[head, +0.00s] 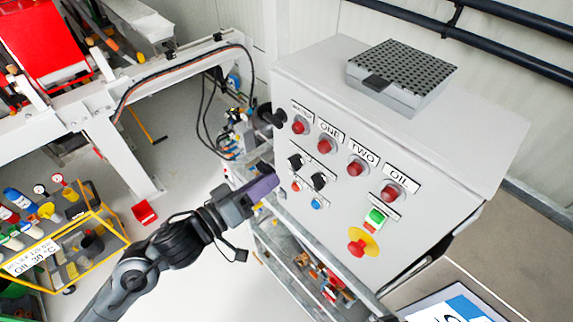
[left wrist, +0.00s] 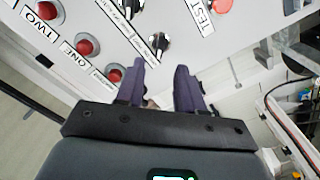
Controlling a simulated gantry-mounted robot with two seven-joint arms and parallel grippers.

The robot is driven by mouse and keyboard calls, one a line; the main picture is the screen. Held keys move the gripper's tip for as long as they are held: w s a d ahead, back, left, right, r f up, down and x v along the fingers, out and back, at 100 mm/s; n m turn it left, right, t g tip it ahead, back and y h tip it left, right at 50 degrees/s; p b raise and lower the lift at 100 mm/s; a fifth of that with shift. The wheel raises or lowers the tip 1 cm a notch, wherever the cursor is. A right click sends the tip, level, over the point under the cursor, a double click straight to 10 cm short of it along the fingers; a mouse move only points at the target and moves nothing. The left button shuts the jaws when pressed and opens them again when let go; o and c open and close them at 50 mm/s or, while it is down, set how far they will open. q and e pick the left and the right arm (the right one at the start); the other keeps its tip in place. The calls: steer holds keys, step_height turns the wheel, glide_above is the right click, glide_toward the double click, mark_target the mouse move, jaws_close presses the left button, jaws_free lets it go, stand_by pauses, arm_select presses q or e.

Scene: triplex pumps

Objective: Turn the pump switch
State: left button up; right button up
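The control panel (head: 365,215) is a light grey sloped box with red lamps, labels and black rotary switches. Two black switches, the upper left one (head: 296,161) and the lower right one (head: 319,181), sit below the lamps. My left gripper (head: 273,183) is at the panel's lower left edge, beside the switches. In the left wrist view the purple fingers (left wrist: 168,72) are apart with nothing between them. A black switch (left wrist: 158,43) shows just beyond the fingertips; no contact is visible. Which switch is the pump switch cannot be told. My right gripper is not in view.
A red button (head: 296,187) and a blue button (head: 316,203) sit close to the left gripper. A red emergency knob on a yellow disc (head: 362,243) is lower right. A perforated grey box (head: 402,75) lies on top. A yellow rack (head: 75,235) stands left.

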mark_target(294, 164)
arm_select(q)
steer(key=p+x, duration=0.1)
steer(key=x, duration=0.5)
steer(key=shift+w+d, duration=0.25)
jaws_close()
